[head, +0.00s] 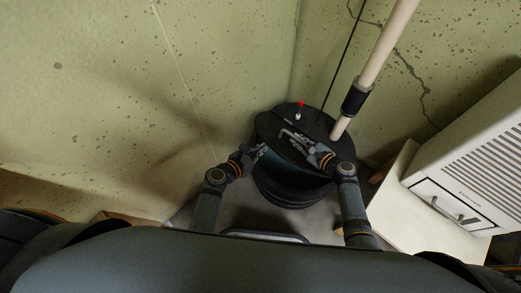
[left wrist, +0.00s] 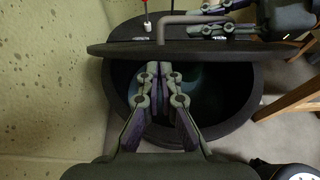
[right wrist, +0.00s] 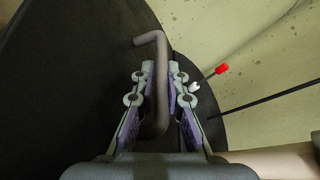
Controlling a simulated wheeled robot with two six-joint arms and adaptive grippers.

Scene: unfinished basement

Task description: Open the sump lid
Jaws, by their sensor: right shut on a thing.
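The black round sump lid (head: 275,124) sits on the dark sump basin (head: 290,196) in the corner. In the left wrist view the front part of the lid (left wrist: 120,48) is raised and tilted, with the basin's dark opening (left wrist: 215,85) showing below it. My right gripper (head: 302,146) is shut on the grey bent handle (right wrist: 161,55) of the lid, which passes between its fingers. My left gripper (left wrist: 159,66) is shut and looks empty. Its fingertips are in front of the opening, just under the lid's raised edge; I cannot tell whether they touch it.
A pale pipe (head: 385,45) with a black coupling rises at the lid's right. A small red-tipped fitting (head: 301,105) and a thin black cord (head: 343,55) are at the back. A white louvred unit (head: 475,150) stands on the right. Walls close in behind and left.

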